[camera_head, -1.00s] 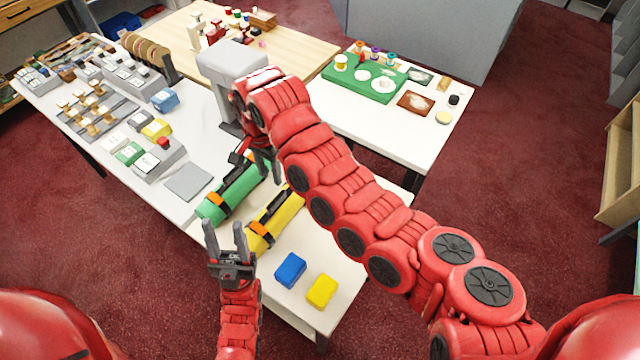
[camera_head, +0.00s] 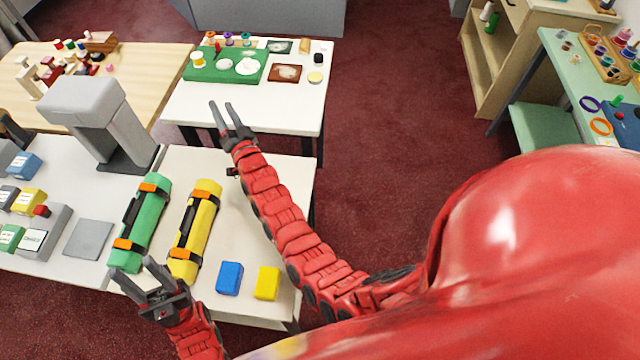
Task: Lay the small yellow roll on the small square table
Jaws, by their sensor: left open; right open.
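The yellow roll (camera_head: 207,205) with black straps and orange clips lies on the near white table (camera_head: 275,215), beside a longer-looking green roll (camera_head: 150,215). A small white table (camera_head: 300,105) stands behind, apart from the near one. My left gripper (camera_head: 135,268) is open and empty by the front ends of both rolls; I cannot tell its height. My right gripper (camera_head: 222,106) is open and empty, its fingertips overlapping the front of the small white table in the picture. Whether it is above or touching the table is unclear.
The small table's back holds a green board (camera_head: 225,72) with spools and white discs, and a brown tray (camera_head: 285,73). Its front is largely bare. A grey device (camera_head: 95,110) stands left of the rolls. Blue (camera_head: 230,278) and yellow (camera_head: 267,283) blocks lie at the near right.

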